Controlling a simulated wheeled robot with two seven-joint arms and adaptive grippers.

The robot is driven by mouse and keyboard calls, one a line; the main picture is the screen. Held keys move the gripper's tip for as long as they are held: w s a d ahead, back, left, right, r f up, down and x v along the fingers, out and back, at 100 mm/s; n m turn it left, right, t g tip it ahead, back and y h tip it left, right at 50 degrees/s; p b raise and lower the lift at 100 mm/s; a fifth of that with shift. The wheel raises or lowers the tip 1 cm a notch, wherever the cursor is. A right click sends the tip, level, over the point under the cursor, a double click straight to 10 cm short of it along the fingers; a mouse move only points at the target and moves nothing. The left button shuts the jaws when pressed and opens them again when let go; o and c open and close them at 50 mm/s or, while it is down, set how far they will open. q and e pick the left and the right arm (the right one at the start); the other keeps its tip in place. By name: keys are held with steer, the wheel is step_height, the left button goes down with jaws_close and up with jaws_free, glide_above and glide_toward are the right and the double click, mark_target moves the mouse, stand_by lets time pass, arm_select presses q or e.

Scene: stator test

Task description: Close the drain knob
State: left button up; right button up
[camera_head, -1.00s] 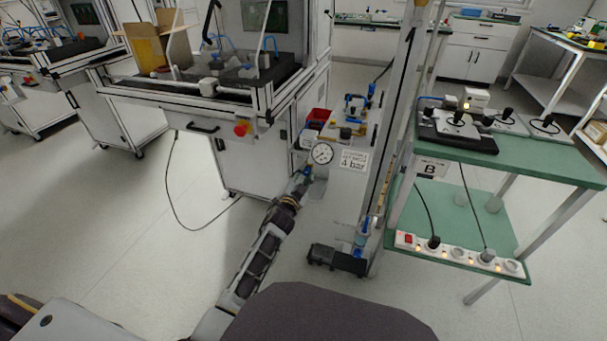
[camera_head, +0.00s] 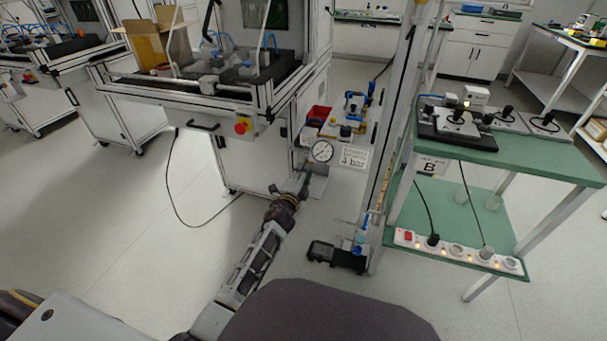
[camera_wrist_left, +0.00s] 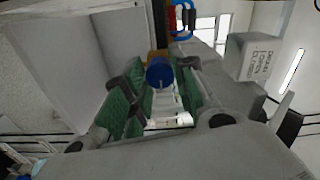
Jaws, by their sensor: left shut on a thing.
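My left gripper (camera_head: 296,191) is below the pressure gauge (camera_head: 321,151), at the foot of the white cabinet's right side. In the left wrist view, the green-padded fingers of the gripper (camera_wrist_left: 158,95) stand either side of a blue round knob (camera_wrist_left: 160,73), which I take for the drain knob. The gripper is shut on it. A pale part shows between the fingers nearer the camera. The knob's turn position cannot be read. A small sign (camera_wrist_left: 262,58) about the drain is at the right. My right gripper is not in view.
The white cabinet (camera_head: 245,165) stands left of the gripper, with a cable on the floor. A "4 bar" sign (camera_head: 354,158) is beside the gauge. A black box (camera_head: 335,257) lies on the floor by the post. A green-topped table (camera_head: 540,165) stands at the right.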

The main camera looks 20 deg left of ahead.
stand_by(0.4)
arm_select(q)
steer(key=o, duration=1)
steer(key=shift+o, duration=0.2)
steer(key=shift+s, duration=0.15)
steer(key=s, duration=1.1)
steer(key=shift+s+a, duration=0.2)
steer(key=shift+s, duration=0.1)
steer(key=shift+s+f, duration=0.1)
